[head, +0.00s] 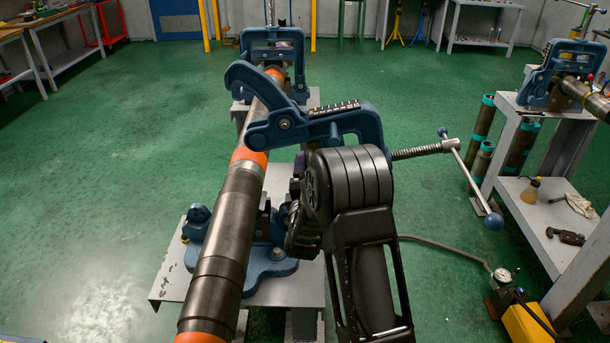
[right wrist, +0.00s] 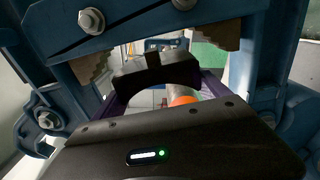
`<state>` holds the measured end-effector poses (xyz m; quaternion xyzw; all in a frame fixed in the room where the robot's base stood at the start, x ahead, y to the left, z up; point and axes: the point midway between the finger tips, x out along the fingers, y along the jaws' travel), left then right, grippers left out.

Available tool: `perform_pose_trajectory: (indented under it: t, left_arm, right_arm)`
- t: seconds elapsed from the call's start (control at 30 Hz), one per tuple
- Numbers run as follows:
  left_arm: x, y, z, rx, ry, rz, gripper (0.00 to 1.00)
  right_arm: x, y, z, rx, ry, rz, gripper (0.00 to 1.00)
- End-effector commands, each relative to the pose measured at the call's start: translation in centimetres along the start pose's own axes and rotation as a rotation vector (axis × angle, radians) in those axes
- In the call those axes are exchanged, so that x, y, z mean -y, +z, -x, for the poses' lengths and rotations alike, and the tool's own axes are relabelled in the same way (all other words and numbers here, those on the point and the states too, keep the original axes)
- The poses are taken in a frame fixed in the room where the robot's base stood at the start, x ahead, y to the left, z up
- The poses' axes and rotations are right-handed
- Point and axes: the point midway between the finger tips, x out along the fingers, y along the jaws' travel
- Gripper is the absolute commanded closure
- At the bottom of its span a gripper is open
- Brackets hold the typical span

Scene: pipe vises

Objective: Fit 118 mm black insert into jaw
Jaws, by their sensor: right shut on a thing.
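The black insert (right wrist: 157,72), an arch-shaped block, shows in the right wrist view. My right gripper (right wrist: 160,84) is shut on it, with purple fingers at either side. The insert is below the blue vise jaw (right wrist: 135,22), between two brownish toothed jaw pieces (right wrist: 93,70). I cannot tell whether it touches the jaw. In the head view, the near blue vise (head: 350,122) has its upper frame tilted over beside the pipe (head: 228,225). My right arm hides the insert and most of the gripper there. My left gripper is not in view.
The long pipe with orange bands runs from the front to a second blue vise (head: 272,50) behind. The near vise's screw handle (head: 465,165) sticks out to the right. A grey bench (head: 540,190) with another vise stands at the right. Green floor is clear at left.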

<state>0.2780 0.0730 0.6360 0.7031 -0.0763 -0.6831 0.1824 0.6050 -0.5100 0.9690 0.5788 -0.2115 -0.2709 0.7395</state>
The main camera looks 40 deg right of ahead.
Motion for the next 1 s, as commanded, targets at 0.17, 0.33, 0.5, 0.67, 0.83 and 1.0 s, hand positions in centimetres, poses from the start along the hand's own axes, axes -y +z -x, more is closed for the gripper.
perform_pose_trajectory:
  t: [0.17,0.33,0.5,0.67,0.83,1.0]
  left_arm:
    - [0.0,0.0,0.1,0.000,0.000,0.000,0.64]
    - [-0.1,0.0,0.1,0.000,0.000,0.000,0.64]
    - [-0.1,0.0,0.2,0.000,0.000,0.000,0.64]
    - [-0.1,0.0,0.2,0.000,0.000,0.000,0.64]
    - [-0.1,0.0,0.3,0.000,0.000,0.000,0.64]
    - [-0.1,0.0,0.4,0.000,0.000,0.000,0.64]
  right_arm:
    - [-0.1,0.4,0.0,0.001,0.001,-0.001,0.60]
    - [-0.1,0.8,0.0,0.001,0.001,-0.001,0.60]
    - [-0.1,1.3,0.0,0.001,0.001,0.000,0.60]
    - [-0.1,1.7,0.0,0.001,0.001,0.000,0.60]
    - [-0.1,2.1,0.0,0.001,0.001,0.000,0.60]
    - [-0.1,2.5,0.0,0.001,0.001,0.000,0.60]
